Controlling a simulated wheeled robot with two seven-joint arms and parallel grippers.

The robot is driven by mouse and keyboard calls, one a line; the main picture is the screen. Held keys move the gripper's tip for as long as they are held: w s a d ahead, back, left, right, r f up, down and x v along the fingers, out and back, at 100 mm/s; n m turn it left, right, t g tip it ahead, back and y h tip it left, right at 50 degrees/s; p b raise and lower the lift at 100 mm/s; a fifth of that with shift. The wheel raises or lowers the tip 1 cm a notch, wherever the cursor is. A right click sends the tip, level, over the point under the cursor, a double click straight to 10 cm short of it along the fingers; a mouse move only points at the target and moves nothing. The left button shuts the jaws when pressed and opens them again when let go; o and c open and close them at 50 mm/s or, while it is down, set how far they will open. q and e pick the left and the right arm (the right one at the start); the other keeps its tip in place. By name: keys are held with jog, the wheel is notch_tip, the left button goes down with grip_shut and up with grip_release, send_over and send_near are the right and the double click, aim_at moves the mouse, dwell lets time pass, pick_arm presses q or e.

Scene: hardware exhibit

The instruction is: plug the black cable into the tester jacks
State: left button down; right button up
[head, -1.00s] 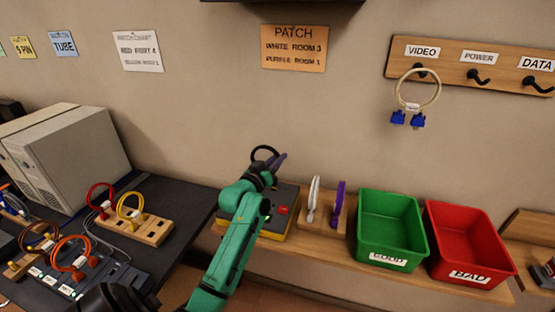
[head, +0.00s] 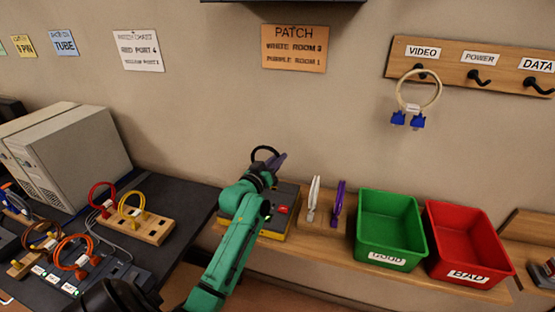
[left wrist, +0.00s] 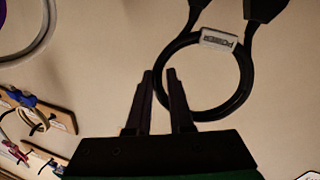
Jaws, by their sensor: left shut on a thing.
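The black cable (head: 265,151) shows in the head view as a small dark loop above the tester. In the left wrist view the black cable (left wrist: 246,90) is a loop with a white POWER label and two dark plugs at the top edge, partly cut off. My left gripper (head: 277,162) is shut on the loop; its fingers (left wrist: 160,76) pinch the loop's left side. The tester (head: 288,198) is a dark-topped yellow box with a small red patch on the shelf, partly hidden by my left arm. Its jacks cannot be made out. My right gripper is not in view.
White and purple cables (head: 338,204) stand on a wooden block right of the tester. A green bin (head: 390,251) and a red bin (head: 468,271) follow. A wall rack (head: 455,58) holds a blue-plugged cable. A dark table (head: 165,190) with cable blocks is at left.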

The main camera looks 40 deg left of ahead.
pick_arm(q)
jog(key=shift+f+b, duration=0.4)
jog(key=shift+f, duration=0.6)
dwell(1.8)
jog(key=shift+c, duration=0.4)
grip_release()
jog(key=shift+s, duration=0.1)
dwell(0.5)
jog(key=s+p, duration=0.3)
jog(key=s, duration=0.4)
jog(key=shift+s+d+p, duration=0.2)
jog(key=shift+d+p, duration=0.1)
jog(key=shift+d, duration=0.15)
jog(key=shift+f, duration=0.1)
